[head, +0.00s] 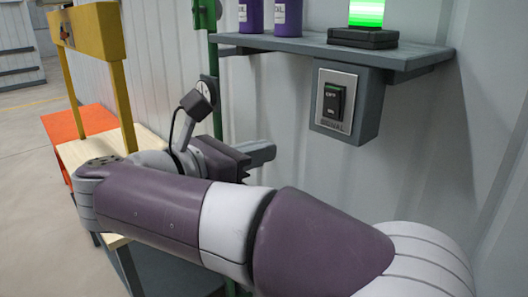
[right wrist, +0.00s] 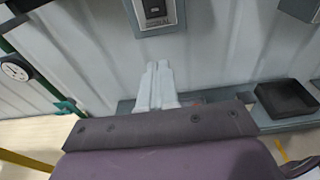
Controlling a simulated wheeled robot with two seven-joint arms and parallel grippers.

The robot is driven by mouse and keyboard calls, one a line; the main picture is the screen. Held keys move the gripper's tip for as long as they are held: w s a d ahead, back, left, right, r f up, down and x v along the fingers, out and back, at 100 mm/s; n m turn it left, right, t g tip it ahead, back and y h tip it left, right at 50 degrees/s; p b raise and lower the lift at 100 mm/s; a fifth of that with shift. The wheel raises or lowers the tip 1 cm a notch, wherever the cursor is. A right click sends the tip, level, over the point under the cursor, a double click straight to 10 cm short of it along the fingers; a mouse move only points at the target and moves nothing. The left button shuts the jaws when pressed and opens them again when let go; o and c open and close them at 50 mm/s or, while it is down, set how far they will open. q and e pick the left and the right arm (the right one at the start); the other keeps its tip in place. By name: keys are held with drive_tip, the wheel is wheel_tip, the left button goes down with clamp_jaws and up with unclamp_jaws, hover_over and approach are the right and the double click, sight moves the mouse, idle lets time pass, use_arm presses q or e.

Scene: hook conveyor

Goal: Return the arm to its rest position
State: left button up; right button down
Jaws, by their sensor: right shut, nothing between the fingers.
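My right arm (head: 150,210) reaches across the head view from the lower right, bent at the elbow. My right gripper (head: 268,150) is near the wall, below and left of the switch box, and touches nothing that I can see. In the right wrist view the right gripper's (right wrist: 157,66) two pale fingers are together and empty, below the switch box (right wrist: 155,15). My left gripper is in neither view.
A grey shelf (head: 400,58) on the wall holds purple bottles (head: 288,18) and a green-lit lamp (head: 366,14). The switch box (head: 345,108) hangs beneath it. A yellow frame (head: 95,30) stands left. A black tray (right wrist: 285,98) lies right of the gripper.

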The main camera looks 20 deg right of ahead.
drive_tip(key=w+a+f+n+t+y, duration=0.2)
drive_tip(key=w+a+n+t+y, duration=1.1)
drive_tip(key=n, duration=1.3)
drive_tip(key=s+a+f+n+g+y, duration=0.1)
drive_tip(key=a+f+n+g+y, duration=0.15)
drive_tip(key=f+n, duration=0.55)
drive_tip(key=s+a+f+n+g+y, duration=0.15)
drive_tip(key=f+n+g+y, duration=0.25)
drive_tip(key=f+n, duration=0.45)
drive_tip(key=s+d+f+n+g+h, duration=0.1)
drive_tip(key=s+d+f+n+g, duration=0.4)
drive_tip(key=f, duration=0.4)
drive_tip(key=s+d+f+n+g+h, duration=0.2)
drive_tip(key=s+d+f+n+g, duration=0.15)
drive_tip(key=s+d+f, duration=0.45)
drive_tip(key=s+d+f+m+g+h, duration=0.1)
drive_tip(key=s+d+f+g, duration=0.2)
drive_tip(key=d, duration=0.4)
drive_tip(key=shift+s+d+f+b, duration=0.2)
drive_tip(key=shift+s+f+b, duration=0.15)
drive_tip(key=shift+s+f, duration=0.7)
